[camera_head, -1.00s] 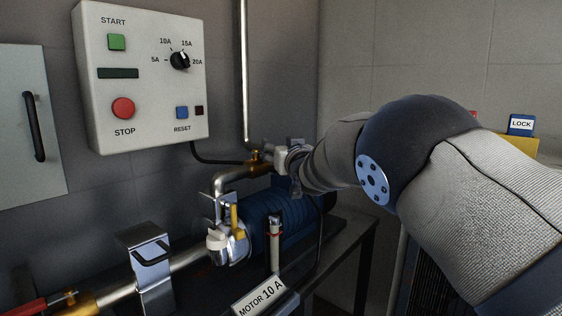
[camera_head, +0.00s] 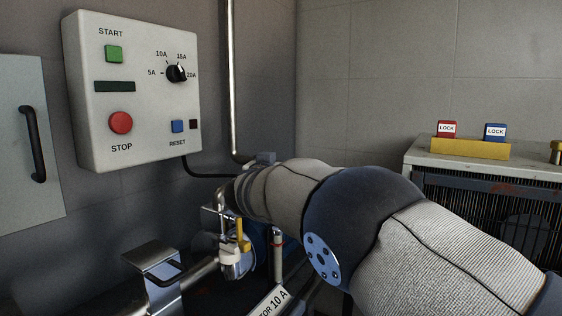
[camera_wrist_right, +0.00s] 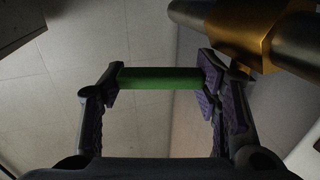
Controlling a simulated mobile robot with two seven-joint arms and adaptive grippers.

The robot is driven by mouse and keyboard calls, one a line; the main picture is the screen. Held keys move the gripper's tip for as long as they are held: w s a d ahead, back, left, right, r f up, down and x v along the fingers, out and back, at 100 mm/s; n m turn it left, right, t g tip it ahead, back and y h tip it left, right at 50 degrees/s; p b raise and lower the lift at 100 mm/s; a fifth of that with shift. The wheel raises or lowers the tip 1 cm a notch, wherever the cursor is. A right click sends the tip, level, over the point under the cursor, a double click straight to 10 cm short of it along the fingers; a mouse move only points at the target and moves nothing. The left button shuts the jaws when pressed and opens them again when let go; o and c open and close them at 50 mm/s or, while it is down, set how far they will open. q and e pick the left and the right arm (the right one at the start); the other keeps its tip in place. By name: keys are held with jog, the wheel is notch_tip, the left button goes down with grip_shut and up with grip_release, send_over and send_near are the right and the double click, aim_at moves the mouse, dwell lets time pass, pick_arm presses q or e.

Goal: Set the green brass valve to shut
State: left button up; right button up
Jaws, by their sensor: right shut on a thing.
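The green handle (camera_wrist_right: 158,78) of the brass valve lies across the right wrist view, between the fingers of my right gripper (camera_wrist_right: 162,82). The fingers are shut on it, one at each end. The brass valve body (camera_wrist_right: 262,40) sits at the upper right of that view, on a grey metal pipe. In the head view my right arm comes in from the right and hides the valve, its handle and my right gripper. My left gripper is in neither view.
A control box (camera_head: 135,90) and a grey cabinet door (camera_head: 28,140) are on the left wall. A vertical pipe (camera_head: 232,80) runs down behind my arm. A yellow lever (camera_head: 241,235) and a metal bracket (camera_head: 155,268) stand below. Red and blue lock blocks (camera_head: 495,132) sit at right.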

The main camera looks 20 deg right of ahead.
jog(key=shift+s+h, duration=0.1)
jog(key=shift+h, duration=0.2)
jog(key=o, duration=1.7)
jog(key=shift+a, duration=0.15)
